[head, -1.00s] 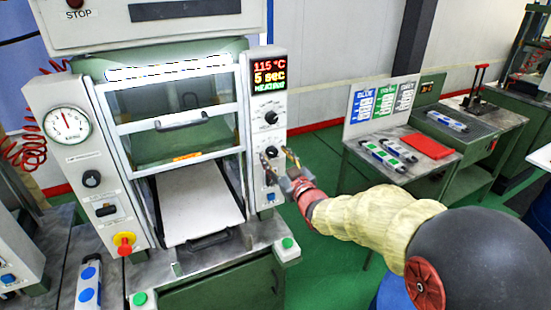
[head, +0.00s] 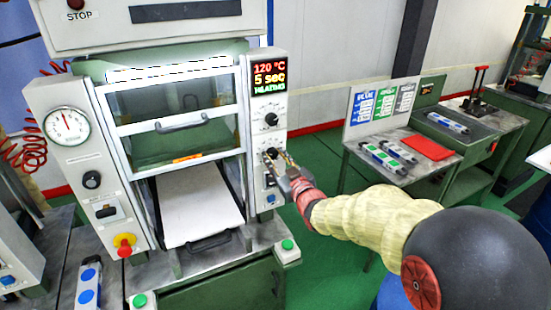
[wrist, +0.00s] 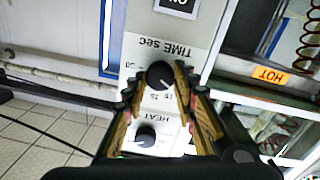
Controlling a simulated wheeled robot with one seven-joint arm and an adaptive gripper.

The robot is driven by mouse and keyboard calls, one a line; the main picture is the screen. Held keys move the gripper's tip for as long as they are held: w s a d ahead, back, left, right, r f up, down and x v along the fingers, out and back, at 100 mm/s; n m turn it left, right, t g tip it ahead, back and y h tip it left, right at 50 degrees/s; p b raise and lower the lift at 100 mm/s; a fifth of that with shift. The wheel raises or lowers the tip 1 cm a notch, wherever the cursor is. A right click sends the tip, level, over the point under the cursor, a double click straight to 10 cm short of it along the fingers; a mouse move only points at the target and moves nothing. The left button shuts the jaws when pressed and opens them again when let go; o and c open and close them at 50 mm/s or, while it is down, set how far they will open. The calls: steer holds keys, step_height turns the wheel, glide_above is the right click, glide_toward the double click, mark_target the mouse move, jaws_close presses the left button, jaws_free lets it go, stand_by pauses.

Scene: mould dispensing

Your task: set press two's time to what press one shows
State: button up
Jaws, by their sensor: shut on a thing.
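A press fills the left and centre of the head view. Its display (head: 269,78) reads 120 °C, 5 sec, HEATING. Below it are an upper knob (head: 271,120) and a lower knob at my gripper (head: 272,156). In the wrist view, which is upside down, the TIME sec knob (wrist: 160,75) sits between the fingertips of my gripper (wrist: 161,85), which is shut on it. The HEAT knob (wrist: 146,136) is beside it, partly hidden by the gripper. No second press display can be read, and I cannot tell this press's number.
A white plate (head: 198,205) lies in the press below its raised glass guard (head: 170,110). A red emergency button (head: 124,244) and green buttons sit at the front. At right, a bench (head: 365,157) holds several blue-and-white items and a red sheet (head: 428,147).

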steer(key=shift+c, duration=1)
steer(key=shift+m, duration=0.4)
steer(key=m+p, duration=0.1)
steer(key=m, duration=0.3)
steer(key=shift+r+m, duration=0.1)
steer(key=shift+m, duration=0.2)
steer(key=m+p, duration=0.2)
steer(key=m, duration=0.4)
steer(key=shift+d, duration=0.1)
steer(key=o, duration=1)
steer(key=shift+o, duration=0.8)
